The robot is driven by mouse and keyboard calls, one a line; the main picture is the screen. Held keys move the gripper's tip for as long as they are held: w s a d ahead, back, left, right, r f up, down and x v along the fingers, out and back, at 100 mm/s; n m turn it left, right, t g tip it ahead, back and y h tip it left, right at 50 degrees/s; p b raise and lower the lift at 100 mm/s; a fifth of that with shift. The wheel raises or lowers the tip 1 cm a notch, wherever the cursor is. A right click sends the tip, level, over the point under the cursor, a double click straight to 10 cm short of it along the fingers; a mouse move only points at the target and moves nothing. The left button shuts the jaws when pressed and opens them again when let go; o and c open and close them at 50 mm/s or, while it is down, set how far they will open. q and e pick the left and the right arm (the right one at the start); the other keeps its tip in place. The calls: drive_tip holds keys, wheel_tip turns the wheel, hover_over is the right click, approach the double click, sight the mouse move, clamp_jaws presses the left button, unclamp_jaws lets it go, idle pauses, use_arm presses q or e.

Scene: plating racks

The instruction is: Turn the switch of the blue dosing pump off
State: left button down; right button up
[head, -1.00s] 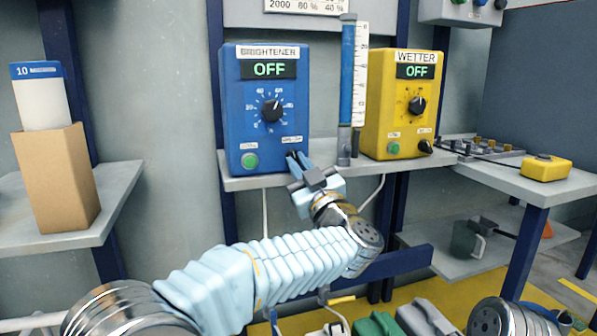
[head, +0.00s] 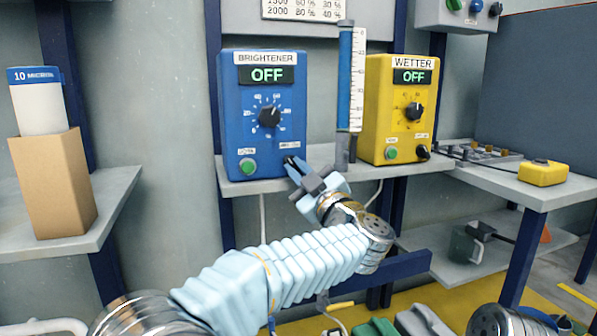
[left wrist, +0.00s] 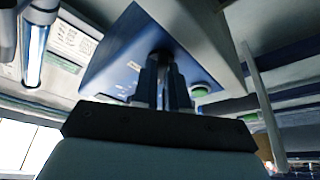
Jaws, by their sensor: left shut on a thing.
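The blue dosing pump (head: 232,110), labelled BRIGHTENER, stands on a shelf, and its display (head: 267,75) reads OFF. It has a black dial (head: 269,117) in the middle and a green button (head: 248,166) at lower left. Its small black switch (head: 288,160) is at lower right, mostly hidden by my fingers. My left gripper (head: 296,168) is shut on this switch. In the left wrist view the fingers (left wrist: 164,82) reach the pump's face (left wrist: 120,62) around the dark switch (left wrist: 160,54). My right gripper is not in view.
The yellow WETTER pump (head: 376,110), also showing OFF, stands to the right, past a clear blue-filled tube (head: 345,85). The shelf edge (head: 235,187) runs just below the pumps. A cardboard box (head: 52,185) with a white container (head: 38,105) stands at left.

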use_arm(q)
drive_tip(key=c, duration=1.2)
unclamp_jaws()
drive_tip(key=shift+o, duration=0.2)
drive_tip(key=v, duration=1.4)
